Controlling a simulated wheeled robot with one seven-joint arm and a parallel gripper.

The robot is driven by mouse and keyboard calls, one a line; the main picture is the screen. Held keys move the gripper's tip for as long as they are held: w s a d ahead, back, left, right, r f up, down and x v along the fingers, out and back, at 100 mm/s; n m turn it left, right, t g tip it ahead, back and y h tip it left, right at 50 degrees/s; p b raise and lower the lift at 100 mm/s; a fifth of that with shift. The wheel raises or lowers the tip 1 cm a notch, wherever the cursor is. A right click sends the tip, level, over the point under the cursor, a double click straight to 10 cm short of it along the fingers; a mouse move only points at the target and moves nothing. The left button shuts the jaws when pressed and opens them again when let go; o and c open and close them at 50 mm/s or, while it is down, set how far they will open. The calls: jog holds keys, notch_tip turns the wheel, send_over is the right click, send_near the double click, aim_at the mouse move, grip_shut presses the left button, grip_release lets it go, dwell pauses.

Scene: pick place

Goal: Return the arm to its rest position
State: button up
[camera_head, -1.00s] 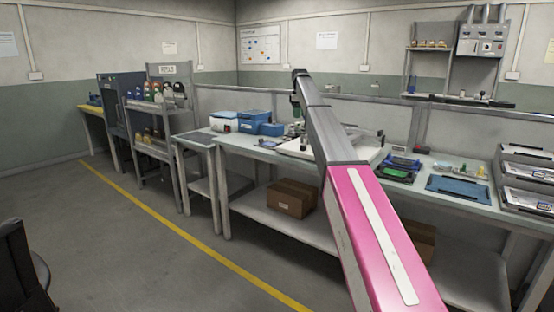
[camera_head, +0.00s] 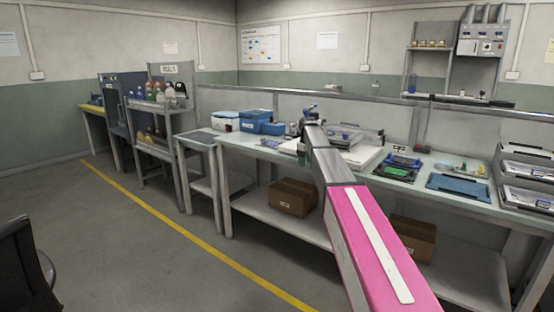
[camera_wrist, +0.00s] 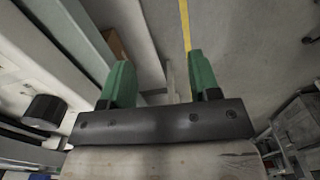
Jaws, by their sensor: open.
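My gripper shows in the wrist view (camera_wrist: 161,78) with its two green fingers well apart and nothing between them. Grey floor and part of the yellow line show beyond the fingers. In the head view my pink and grey arm reaches forward toward the workbench (camera_head: 238,143). The arm's far end overlaps the bench's middle in the picture, and my gripper there is mostly hidden or too small to make out.
Blue bins (camera_head: 249,120) stand on the bench's left part. A blue mat (camera_head: 458,188) and stacked grey trays (camera_head: 526,172) are at the right. A cardboard box (camera_head: 292,197) sits on the lower shelf. The floor left of the yellow line (camera_head: 185,228) is mostly clear.

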jog(key=s+d+f+m, duration=0.1)
jog(key=s+f+m, duration=0.2)
jog(key=s+f, duration=0.6)
jog(key=s+d+f+m, duration=0.2)
jog(key=s+f, duration=0.8)
jog(key=s, duration=0.9)
jog(key=s+d+f+m, duration=0.2)
jog(key=s+f+m, duration=0.2)
jog(key=s+f, duration=0.5)
jog(key=s, duration=0.5)
jog(key=shift+f+m, duration=0.25)
jog(key=shift+m, duration=0.15)
